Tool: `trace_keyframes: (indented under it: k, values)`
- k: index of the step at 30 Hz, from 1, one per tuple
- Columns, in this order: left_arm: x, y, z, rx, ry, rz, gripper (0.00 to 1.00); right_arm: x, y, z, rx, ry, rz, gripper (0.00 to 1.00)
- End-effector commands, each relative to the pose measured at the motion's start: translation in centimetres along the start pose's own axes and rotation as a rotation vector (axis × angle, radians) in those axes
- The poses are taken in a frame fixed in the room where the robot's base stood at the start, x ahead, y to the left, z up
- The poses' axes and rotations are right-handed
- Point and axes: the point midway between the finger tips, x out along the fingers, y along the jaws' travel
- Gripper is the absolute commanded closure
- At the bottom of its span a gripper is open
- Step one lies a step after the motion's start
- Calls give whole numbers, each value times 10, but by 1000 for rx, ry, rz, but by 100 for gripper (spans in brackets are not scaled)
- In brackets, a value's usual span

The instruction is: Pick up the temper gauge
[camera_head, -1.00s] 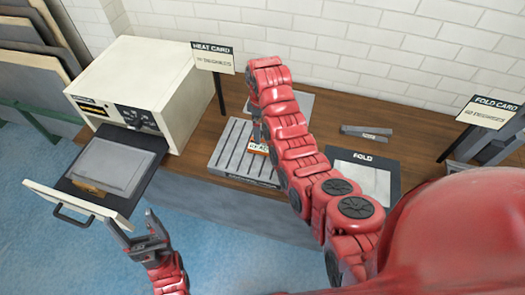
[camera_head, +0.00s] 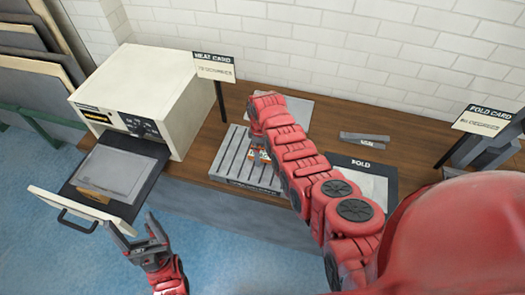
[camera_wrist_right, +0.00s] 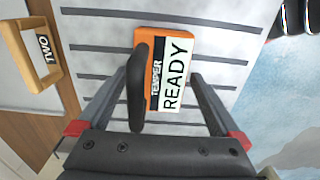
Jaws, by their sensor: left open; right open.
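The temper gauge (camera_wrist_right: 168,68) is a small orange block with a label reading TEMPER READY. It lies on the grey slatted rack, seen from above in the right wrist view. In the head view only a bit of it (camera_head: 262,156) shows beside my right arm. My left gripper (camera_head: 131,228) is open and empty near the drawer.
The grey rack (camera_head: 228,165) stands on the wooden bench. A cream oven (camera_head: 140,85) with an open drawer (camera_head: 70,203) is at left. A wooden piece marked TWO (camera_wrist_right: 30,60) lies beside the gauge.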

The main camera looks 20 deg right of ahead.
Motion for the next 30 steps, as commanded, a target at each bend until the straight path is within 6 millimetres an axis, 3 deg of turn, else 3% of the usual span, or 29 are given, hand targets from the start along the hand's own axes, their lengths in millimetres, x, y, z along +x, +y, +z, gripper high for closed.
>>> trace_keyframes:
  k: [7,23,30]
  values:
    - [0,0,0,0,0,0,25,1,0,0,0,0,0,0]
    - [0,0,0,0,0,0,25,0,0,0,0,0,1,95]
    - [0,0,0,0,0,0,25,0,0,0,0,0,1,98]
